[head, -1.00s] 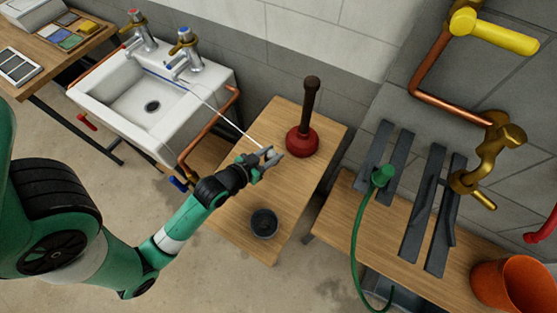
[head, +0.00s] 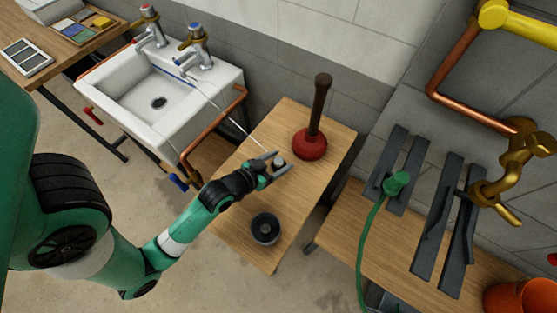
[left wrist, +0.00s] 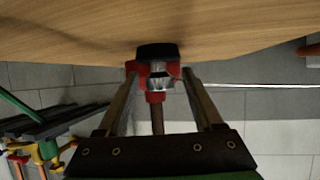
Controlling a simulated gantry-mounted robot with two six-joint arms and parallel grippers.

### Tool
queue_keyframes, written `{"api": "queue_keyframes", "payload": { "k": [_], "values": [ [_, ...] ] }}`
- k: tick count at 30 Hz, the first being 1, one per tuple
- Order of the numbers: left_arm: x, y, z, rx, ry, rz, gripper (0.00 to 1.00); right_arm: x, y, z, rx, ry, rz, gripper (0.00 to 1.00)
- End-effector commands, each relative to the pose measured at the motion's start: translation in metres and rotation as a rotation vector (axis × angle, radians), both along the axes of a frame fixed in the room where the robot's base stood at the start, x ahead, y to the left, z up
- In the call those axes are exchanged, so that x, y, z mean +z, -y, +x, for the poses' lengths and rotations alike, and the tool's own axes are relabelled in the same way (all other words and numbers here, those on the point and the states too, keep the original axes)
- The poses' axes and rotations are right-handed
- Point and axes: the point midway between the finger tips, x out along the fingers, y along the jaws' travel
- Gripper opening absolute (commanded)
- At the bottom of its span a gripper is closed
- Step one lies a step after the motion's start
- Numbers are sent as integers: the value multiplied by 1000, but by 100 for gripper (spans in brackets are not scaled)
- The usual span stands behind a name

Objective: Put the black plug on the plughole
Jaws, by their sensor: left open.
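The black plug (head: 279,161) stands on the wooden bench, with a pale metal top showing in the head view. In the left wrist view the plug (left wrist: 157,52) is dark, with a shiny metal part. My left gripper (head: 281,162) is open, with its fingers on either side of the plug. In the left wrist view the fingertips (left wrist: 159,78) stand apart around it; I cannot tell whether they touch it. A thin pale cord (head: 225,115) runs from the sink to the plug. The plughole (head: 159,103) is a dark, uncovered ring in the white sink (head: 136,136). My right gripper is out of view.
A red plunger (head: 310,144) stands just behind the plug. A dark round pot (head: 265,229) is near the bench's front end. Two taps (head: 196,46) rise at the sink's back. A copper pipe (head: 215,126) runs beside the sink's right side.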

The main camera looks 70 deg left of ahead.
Motion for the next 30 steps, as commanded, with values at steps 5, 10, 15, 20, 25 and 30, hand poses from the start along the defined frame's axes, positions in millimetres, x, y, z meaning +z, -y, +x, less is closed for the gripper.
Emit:
{"api": "queue_keyframes", "payload": {
  "k": [5, 10, 15, 20, 25, 30],
  "values": [
    [7, 3, -5, 0, -2, -1, 68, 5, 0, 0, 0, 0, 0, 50],
    [23, 17, -34, 0, -4, -2, 68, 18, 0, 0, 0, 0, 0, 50],
    [41, 34, -68, 0, -5, -1, 68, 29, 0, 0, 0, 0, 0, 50],
    [52, 44, -90, 0, -3, -1, 68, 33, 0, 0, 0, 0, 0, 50],
    [56, 48, -97, -1, 0, 0, 68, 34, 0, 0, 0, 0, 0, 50],
    [55, 48, -97, 0, 1, 0, 68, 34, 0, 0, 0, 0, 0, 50]
  ]
}}
